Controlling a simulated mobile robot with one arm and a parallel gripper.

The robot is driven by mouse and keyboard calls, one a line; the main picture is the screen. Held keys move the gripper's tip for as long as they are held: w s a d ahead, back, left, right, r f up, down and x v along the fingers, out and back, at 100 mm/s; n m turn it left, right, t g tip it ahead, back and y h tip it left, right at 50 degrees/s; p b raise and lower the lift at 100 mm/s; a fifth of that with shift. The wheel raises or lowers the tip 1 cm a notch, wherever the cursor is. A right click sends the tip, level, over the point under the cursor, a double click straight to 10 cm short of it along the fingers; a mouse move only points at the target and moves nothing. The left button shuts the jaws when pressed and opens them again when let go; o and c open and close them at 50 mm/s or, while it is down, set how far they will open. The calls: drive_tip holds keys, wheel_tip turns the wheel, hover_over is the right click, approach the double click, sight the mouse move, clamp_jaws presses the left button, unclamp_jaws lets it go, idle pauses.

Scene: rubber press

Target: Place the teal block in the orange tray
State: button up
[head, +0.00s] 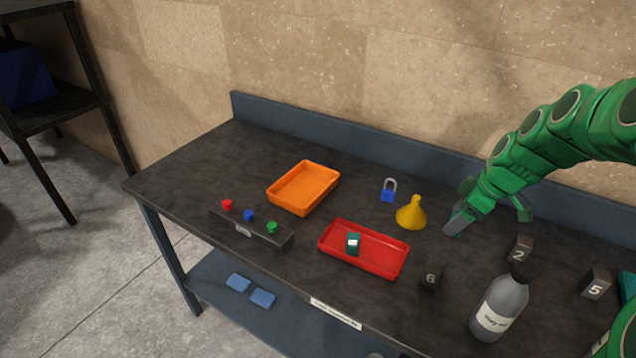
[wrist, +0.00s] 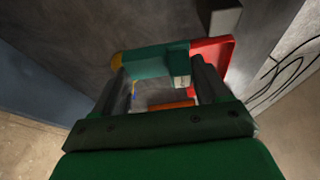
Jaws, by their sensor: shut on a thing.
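The teal block (wrist: 150,62) is between the two fingers of my gripper (wrist: 160,72) in the wrist view, and the fingers are shut on it. In the head view my gripper (head: 458,221) is right of the yellow funnel, toward the back of the bench; I cannot make out the block clearly there. The orange tray (head: 293,203) lies at the back left of the bench, well left of my gripper, and looks empty. Part of an orange thing, likely this tray, shows between the fingers in the wrist view.
A red tray (head: 375,262) holds a small dark item with a white label. A yellow funnel (head: 411,214), a blue padlock (head: 388,192) and a button box (head: 252,230) stand nearby. A bottle (head: 499,308) and numbered dark blocks (head: 519,250) stand at the right.

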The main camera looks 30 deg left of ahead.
drive_tip(key=s+a+r, duration=0.1)
drive_tip(key=s+a, duration=0.3)
drive_tip(key=a, duration=1.2)
drive_tip(key=s+a+r, duration=0.1)
drive_tip(key=s+a, duration=0.2)
drive_tip(key=a, duration=1.3)
approach(308, 192)
drive_tip(key=shift+s+a+f, duration=0.15)
drive_tip(key=shift+s+a, duration=0.2)
drive_tip(key=shift+s, duration=0.2)
drive_tip(key=shift+w+a+f, duration=0.25)
drive_tip(key=shift+f, duration=0.25)
drive_tip(key=shift+w+a+f, duration=0.3)
drive_tip(key=shift+f, duration=1.7)
drive_tip(key=shift+f, duration=0.2)
drive_tip(key=o, duration=1.2)
